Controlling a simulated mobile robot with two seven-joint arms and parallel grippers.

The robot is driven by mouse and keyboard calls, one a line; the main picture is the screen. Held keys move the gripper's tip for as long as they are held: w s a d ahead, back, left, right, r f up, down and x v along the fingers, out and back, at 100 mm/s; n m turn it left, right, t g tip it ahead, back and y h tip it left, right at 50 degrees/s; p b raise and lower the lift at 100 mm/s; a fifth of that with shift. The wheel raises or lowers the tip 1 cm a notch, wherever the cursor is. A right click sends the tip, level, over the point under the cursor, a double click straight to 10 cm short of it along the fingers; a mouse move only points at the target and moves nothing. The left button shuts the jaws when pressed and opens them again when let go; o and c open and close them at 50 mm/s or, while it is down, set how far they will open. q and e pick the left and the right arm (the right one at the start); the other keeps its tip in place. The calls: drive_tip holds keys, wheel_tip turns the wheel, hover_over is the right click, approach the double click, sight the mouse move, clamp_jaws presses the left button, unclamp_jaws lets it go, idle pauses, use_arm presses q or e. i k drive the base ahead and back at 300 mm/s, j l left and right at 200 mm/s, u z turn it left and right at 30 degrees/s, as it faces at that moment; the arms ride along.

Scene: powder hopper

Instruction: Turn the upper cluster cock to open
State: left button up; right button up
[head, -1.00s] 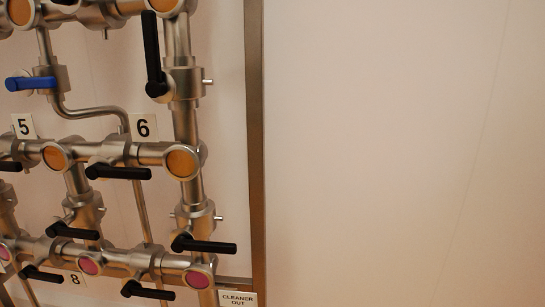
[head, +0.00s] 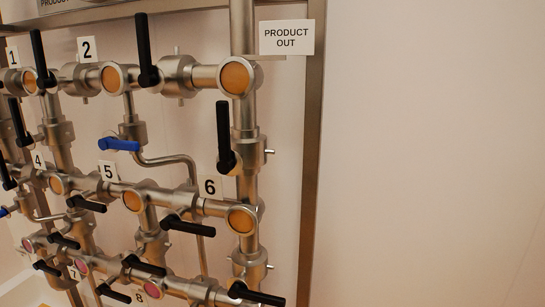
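A rack of steel pipes (head: 247,188) with several lever cocks fills the left half of the head view. In the top row, one black lever (head: 147,50) stands upright right of label 2 and another (head: 40,58) stands near label 1. A blue lever (head: 119,144) lies roughly level above label 5 (head: 108,171). I cannot tell which lever is the upper cluster cock. Neither of my grippers is in view.
Lower black levers, such as the one below label 6 (head: 187,227) and one at the bottom right (head: 256,294), lie nearly level. A metal frame post (head: 311,160) edges the rack on the right. The pale wall (head: 430,150) beyond it is bare.

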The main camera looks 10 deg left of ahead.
sight(106, 143)
drive_tip(key=u, duration=1.25)
